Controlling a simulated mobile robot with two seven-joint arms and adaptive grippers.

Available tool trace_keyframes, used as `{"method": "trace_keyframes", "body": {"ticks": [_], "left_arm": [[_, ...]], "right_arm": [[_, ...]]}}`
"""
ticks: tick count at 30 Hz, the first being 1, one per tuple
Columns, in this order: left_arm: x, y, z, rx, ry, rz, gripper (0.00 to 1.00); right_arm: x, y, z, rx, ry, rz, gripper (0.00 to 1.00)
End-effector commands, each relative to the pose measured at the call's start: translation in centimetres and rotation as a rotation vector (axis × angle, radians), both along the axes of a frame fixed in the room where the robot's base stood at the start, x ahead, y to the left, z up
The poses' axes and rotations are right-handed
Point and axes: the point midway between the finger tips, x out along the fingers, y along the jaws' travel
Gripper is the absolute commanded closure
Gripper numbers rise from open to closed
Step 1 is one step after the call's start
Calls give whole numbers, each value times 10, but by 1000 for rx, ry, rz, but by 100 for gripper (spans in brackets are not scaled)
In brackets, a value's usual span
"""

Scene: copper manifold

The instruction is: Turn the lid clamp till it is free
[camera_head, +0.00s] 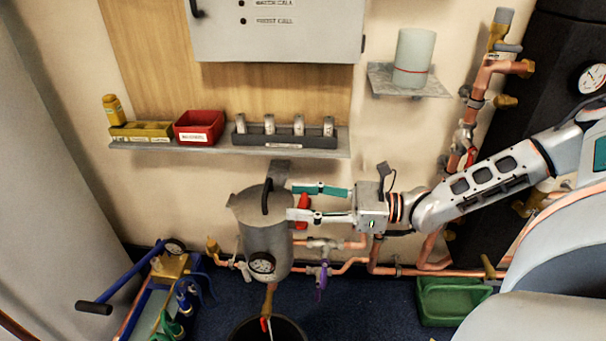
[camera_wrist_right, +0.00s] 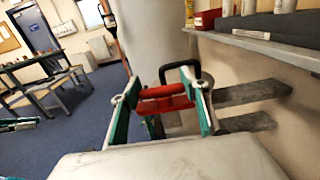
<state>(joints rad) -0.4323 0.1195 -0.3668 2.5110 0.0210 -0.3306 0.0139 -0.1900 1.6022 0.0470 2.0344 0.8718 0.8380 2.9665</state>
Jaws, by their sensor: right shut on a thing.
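A grey cylindrical vessel (camera_head: 266,234) with a grey lid (camera_head: 249,201) and a black lid handle (camera_head: 266,197) is mounted by the wall. The red lid clamp (camera_head: 302,208) is at the lid's right side. My right gripper (camera_head: 292,201) reaches in from the right, with a finger on either side of the clamp. In the right wrist view the red clamp (camera_wrist_right: 165,98) lies between the teal-padded fingers of my right gripper (camera_wrist_right: 160,82), which is shut on it. The fingers partly hide the clamp.
A shelf (camera_head: 225,150) with a red bin (camera_head: 198,127) and a dark rack (camera_head: 285,139) runs above the vessel. Copper pipes (camera_head: 375,255) and a purple-handled valve (camera_head: 322,278) lie below and right.

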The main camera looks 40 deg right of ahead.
Motion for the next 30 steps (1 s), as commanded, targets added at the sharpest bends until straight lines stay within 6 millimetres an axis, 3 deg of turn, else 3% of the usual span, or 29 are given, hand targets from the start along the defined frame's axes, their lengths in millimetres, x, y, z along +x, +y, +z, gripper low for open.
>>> {"method": "trace_keyframes", "body": {"ticks": [28, 29, 30], "left_arm": [[0, 5, -1, 30, -3, -8, 79], [0, 5, -1, 30, -3, -8, 79], [0, 5, -1, 30, -3, -8, 79]], "right_arm": [[-1, 1, -1, -1, 1, 85, 76], [-1, 1, -1, -1, 1, 85, 50], [-1, 1, -1, -1, 1, 85, 40]]}}
